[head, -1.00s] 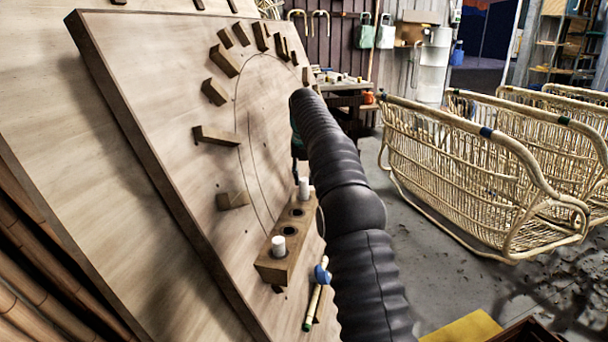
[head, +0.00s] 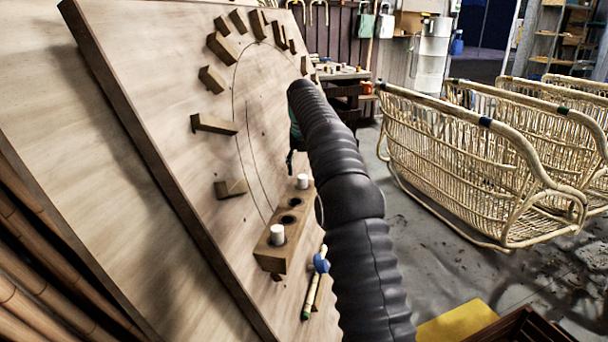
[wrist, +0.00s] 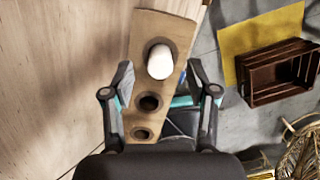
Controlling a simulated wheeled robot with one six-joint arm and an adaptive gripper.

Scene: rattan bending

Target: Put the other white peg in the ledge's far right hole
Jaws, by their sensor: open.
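The wooden ledge (head: 270,260) is fixed on the tilted board and has a row of holes. One white peg (head: 277,234) stands upright in its near end. Another white peg (head: 302,181) stands at its far end, with a short length showing. Two dark empty holes lie between them. In the wrist view, the ledge (wrist: 172,20) shows one white peg (wrist: 160,62) and two empty holes (wrist: 148,102); the far end is hidden under my gripper. My gripper (wrist: 160,70) is open, with nothing between its fingers; in the head view my arm hides most of it.
Several wooden blocks (head: 213,123) stick out in an arc on the board (head: 165,110). A cane with a blue clamp (head: 321,263) hangs beside the ledge. A yellow mat (head: 458,324) and brown crate (wrist: 278,72) are on the floor. Rattan frames (head: 470,170) stand at right.

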